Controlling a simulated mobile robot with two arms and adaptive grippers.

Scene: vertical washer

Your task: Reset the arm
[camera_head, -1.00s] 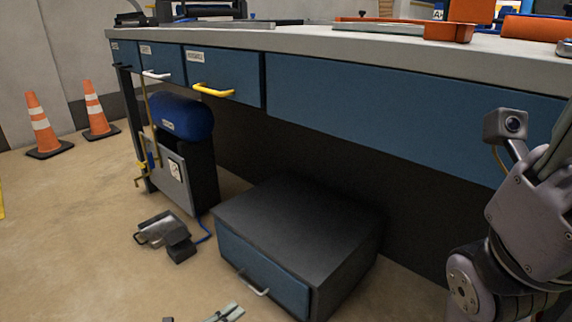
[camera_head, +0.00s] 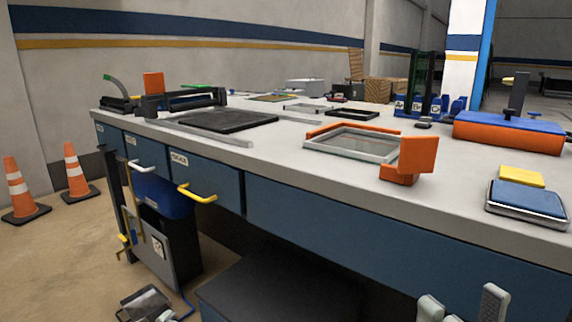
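My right gripper (camera_head: 462,305) shows at the bottom right edge, in front of the workbench. Only the tips of its two grey fingers are in view, pointing up and set apart, with nothing visible between them. The rest of that gripper and its arm is below the picture. My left gripper is out of view.
The workbench (camera_head: 300,170) holds a framed glass panel (camera_head: 352,143) with an orange block (camera_head: 408,158), a dark mat (camera_head: 225,118), an orange case (camera_head: 510,135) and a blue-topped scale (camera_head: 527,198). A dark cabinet (camera_head: 275,295) stands below. Cones (camera_head: 22,190) stand at left.

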